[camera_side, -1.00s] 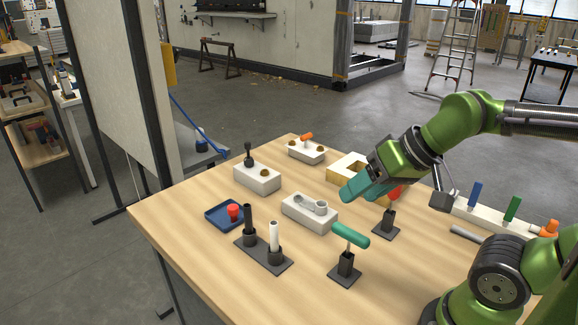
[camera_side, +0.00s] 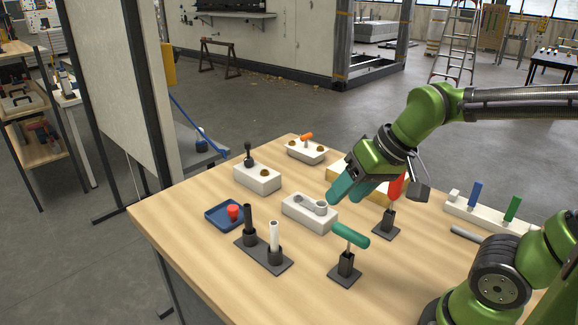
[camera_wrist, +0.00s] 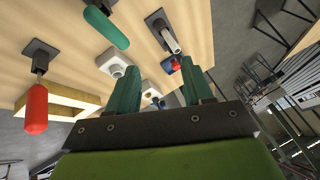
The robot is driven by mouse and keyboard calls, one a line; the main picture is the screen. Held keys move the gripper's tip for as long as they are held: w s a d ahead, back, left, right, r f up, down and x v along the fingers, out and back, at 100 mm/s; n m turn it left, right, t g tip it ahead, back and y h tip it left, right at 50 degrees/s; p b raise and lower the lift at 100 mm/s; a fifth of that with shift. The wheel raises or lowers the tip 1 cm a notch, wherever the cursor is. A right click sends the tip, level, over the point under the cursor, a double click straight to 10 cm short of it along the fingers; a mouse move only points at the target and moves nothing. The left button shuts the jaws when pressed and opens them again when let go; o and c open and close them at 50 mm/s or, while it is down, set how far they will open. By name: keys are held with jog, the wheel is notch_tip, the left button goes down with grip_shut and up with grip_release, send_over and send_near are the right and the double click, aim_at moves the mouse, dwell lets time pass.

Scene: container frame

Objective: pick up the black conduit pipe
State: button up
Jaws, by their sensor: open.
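The black conduit pipe (camera_side: 248,219) stands upright in a socket on a dark base plate (camera_side: 262,255) near the table's left front. A white pipe (camera_side: 274,236) stands in the second socket of that plate. In the wrist view the plate with the white pipe (camera_wrist: 173,45) shows at the top, and I cannot clearly make out the black pipe there. My gripper (camera_side: 345,197) is open and empty, its teal fingers tilted down, behind and to the right of the pipes. Its spread fingers also show in the wrist view (camera_wrist: 159,72).
A red handle (camera_side: 396,188) stands near my gripper.

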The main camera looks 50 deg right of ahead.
jog(key=w+a+n+g, duration=0.2)
jog(key=w+g, duration=0.1)
jog(key=w, duration=0.9)
jog(key=n+g+h, duration=0.2)
jog(key=g, duration=0.1)
send_over(248, 221)
jog(key=d, duration=0.1)
jog(key=f, duration=0.3)
jog(key=shift+w+d+f, duration=0.1)
jog(key=shift+w+f, duration=0.2)
jog(key=shift+f, duration=0.05)
notch_tip(248, 221, down, 8)
jog(key=shift+f, duration=0.15)
jog(key=shift+w+a+f, duration=0.1)
jog(key=shift+a+f, duration=0.05)
jog(key=shift+f, duration=1.5)
jog(key=shift+a+f, duration=0.15)
jog(key=shift+f, duration=1.45)
grip_shut()
